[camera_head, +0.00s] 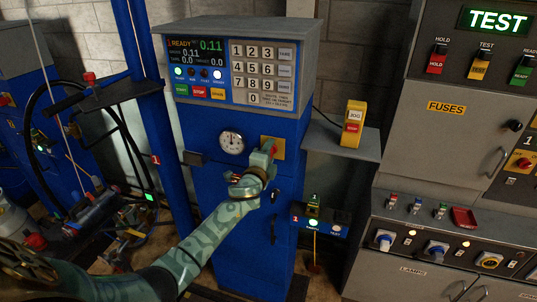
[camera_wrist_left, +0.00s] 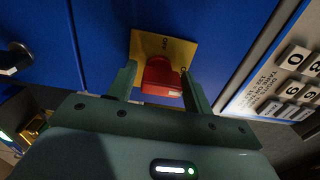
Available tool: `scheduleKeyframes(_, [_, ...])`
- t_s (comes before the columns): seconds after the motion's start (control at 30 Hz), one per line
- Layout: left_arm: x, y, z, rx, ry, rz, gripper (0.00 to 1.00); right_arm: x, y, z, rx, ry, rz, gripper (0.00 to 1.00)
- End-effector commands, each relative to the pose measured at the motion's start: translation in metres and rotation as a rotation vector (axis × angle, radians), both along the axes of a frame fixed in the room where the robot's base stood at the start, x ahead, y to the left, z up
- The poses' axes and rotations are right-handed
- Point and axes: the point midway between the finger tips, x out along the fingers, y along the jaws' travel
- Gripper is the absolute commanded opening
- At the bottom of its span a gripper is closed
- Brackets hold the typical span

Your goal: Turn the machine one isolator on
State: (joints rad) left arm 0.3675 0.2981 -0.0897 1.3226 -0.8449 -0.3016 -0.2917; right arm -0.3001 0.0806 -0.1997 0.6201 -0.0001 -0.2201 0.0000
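The isolator is a red rotary knob (camera_wrist_left: 161,78) on a yellow plate (camera_wrist_left: 148,45) on the front of the blue scales cabinet (camera_head: 205,205). In the left wrist view an "OFF" label shows on the plate, and a second label is partly hidden by the knob. In the head view the yellow plate (camera_head: 279,146) shows right of the round dial, with my gripper in front. My left gripper (camera_wrist_left: 158,75) has its two fingers on either side of the knob, spread apart. The left finger looks clear of it; whether the right one touches, I cannot tell. My right gripper is not in view.
Above the knob are a keypad (camera_head: 262,75) and a lit "READY" display (camera_head: 197,52). A round dial (camera_head: 231,142) is just left. A grey shelf (camera_head: 325,142) with a yellow switch box (camera_head: 353,124) juts out right. Grey fuse cabinets (camera_head: 440,140) stand farther right.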

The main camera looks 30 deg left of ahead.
Motion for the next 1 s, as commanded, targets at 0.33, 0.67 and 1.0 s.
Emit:
scheduleKeyframes(0.33, [-0.002, 0.000, 0.001, -0.003, -0.002, 0.001, 0.60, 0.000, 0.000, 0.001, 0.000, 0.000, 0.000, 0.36])
scheduleKeyframes(0.67, [-0.065, -0.016, 0.001, -0.003, 0.000, -0.001, 0.60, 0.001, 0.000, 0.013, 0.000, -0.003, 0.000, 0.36])
scheduleKeyframes(1.0, [-0.142, -0.035, -0.001, -0.003, 0.001, 0.000, 0.60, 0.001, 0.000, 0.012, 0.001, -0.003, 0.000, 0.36])
